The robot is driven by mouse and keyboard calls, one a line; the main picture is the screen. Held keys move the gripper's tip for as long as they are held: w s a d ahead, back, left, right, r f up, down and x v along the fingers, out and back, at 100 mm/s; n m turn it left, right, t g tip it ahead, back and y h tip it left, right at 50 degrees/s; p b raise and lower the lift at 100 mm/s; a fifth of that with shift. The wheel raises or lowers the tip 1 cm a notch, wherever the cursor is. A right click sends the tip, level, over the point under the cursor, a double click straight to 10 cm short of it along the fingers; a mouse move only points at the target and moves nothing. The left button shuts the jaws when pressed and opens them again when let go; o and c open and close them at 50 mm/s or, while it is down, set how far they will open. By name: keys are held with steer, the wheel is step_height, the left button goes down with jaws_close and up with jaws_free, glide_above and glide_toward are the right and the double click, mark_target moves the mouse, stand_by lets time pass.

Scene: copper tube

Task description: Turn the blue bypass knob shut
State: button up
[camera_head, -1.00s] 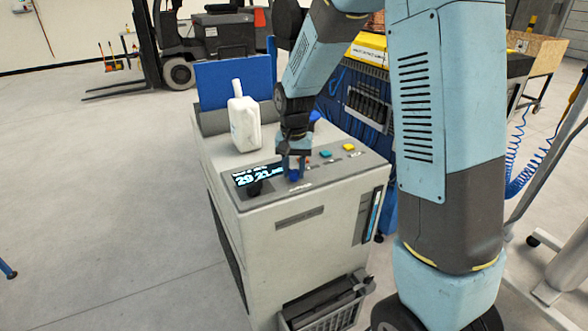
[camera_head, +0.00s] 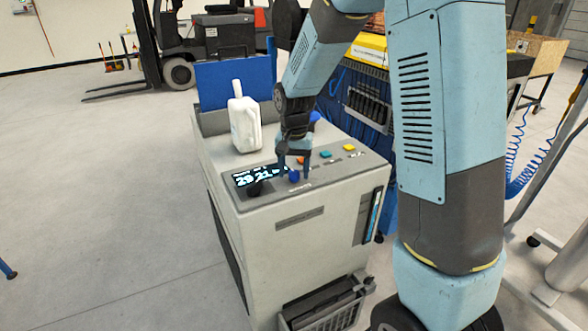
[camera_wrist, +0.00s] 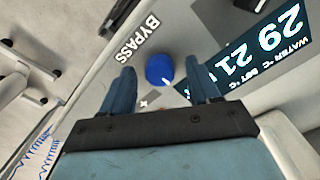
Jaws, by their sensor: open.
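The blue bypass knob (camera_wrist: 160,70) sits on the machine's top panel beside the printed word BYPASS in the wrist view. A white pointer mark shows on its lower right side. It also shows in the head view (camera_head: 294,175) below my gripper. My gripper (camera_wrist: 158,84) is open, with one blue finger on each side in front of the knob and a gap between fingers and knob in the picture. In the head view my gripper (camera_head: 293,172) points down over the panel. Whether a finger touches the knob cannot be told.
A display (camera_head: 259,175) with glowing digits and a black knob (camera_head: 255,188) lie left of the blue knob. A white jug (camera_head: 244,124) stands behind on the grey machine (camera_head: 300,240).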

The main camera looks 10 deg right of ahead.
mark_target(294, 172)
step_height(294, 172, up, 14)
steer(key=shift+f, duration=0.15)
stand_by(0.5)
steer(key=s+d+r+n+t, duration=0.1)
steer(key=s+d, duration=0.3)
steer(key=s, duration=0.4)
steer(key=s+d+r+n+t, duration=0.1)
steer(key=s+d+r, duration=0.3)
steer(key=s, duration=0.4)
steer(key=s+d+r+n+t, duration=0.1)
steer(key=s+d+r+t, duration=0.1)
steer(key=s, duration=0.7)
steer(key=shift+d+r+t, duration=0.15)
steer(key=shift+d+t, duration=0.65)
steer(key=shift+d, duration=0.3)
